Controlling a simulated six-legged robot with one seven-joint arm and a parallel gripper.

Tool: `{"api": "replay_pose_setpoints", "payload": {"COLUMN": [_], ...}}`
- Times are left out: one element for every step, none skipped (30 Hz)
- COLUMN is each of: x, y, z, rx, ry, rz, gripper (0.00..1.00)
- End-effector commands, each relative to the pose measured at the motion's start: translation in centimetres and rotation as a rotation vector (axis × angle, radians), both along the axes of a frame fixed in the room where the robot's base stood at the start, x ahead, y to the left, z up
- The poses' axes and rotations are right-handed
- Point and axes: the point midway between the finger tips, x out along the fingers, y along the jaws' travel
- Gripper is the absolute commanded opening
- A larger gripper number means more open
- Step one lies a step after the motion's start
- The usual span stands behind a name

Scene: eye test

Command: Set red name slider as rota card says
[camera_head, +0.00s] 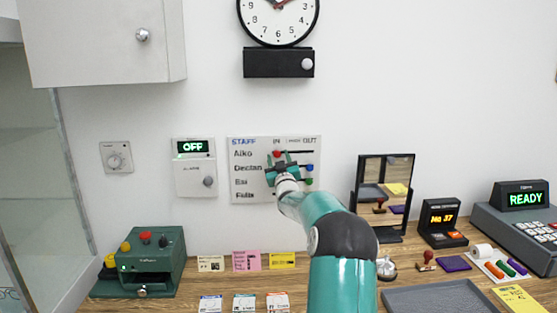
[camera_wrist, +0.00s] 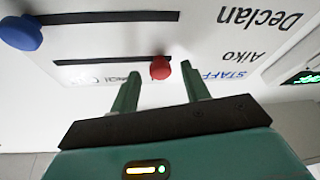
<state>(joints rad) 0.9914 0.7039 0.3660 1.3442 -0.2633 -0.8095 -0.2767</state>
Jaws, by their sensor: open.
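The white staff board (camera_head: 262,190) hangs on the wall, with the names Aiko, Declan, Esi and one partly covered name. The red slider (camera_head: 277,153) is at the left end of Aiko's track. In the wrist view, which is upside down, the red slider (camera_wrist: 160,69) shows between my fingertips with a gap on each side. My gripper (camera_head: 285,163) is open in front of the board; it also shows in the wrist view (camera_wrist: 159,76). I cannot tell its depth from the knob. Several small cards stand below, including a pink card (camera_head: 246,261); their writing is too small to read.
A blue slider (camera_head: 309,168) sits at the right of Declan's track; a green slider (camera_head: 309,181) is below it. A mirror (camera_head: 369,190) stands right of my arm. A green machine (camera_head: 151,262) stands left. The wall around the board's right side is clear.

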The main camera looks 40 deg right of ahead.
Motion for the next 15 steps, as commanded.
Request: {"api": "replay_pose_setpoints", "payload": {"x": [0.24,0.28,0.31,0.31,0.30,0.29,0.29,0.28,0.27,0.27,0.29,0.30,0.27,0.26,0.25], "y": [-0.06,-0.09,-0.12,-0.13,-0.13,-0.13,-0.13,-0.13,-0.13,-0.13,-0.13,-0.12,-0.13,-0.13,-0.13], "z": [0.04,0.07,0.10,0.11,0.11,0.11,0.10,0.10,0.09,0.09,0.09,0.09,0.09,0.09,0.09], "rx": [0.000,0.000,0.000,0.000,0.000,0.000,0.000,0.000,0.000,0.000,0.000,-0.001,-0.001,-0.001,-0.001], "ry": [0.000,0.000,0.000,0.000,0.000,0.000,0.000,0.000,0.000,0.000,0.000,0.001,0.001,0.001,0.001], "rz": [0.001,0.000,0.000,0.000,0.000,0.000,0.000,0.000,0.000,0.000,0.000,0.000,0.000,0.000,0.000], "gripper": [0.46,0.46,0.46,0.46,0.46,0.46,0.46,0.46,0.44,0.39,0.33,0.25,0.19,0.13,0.05]}}
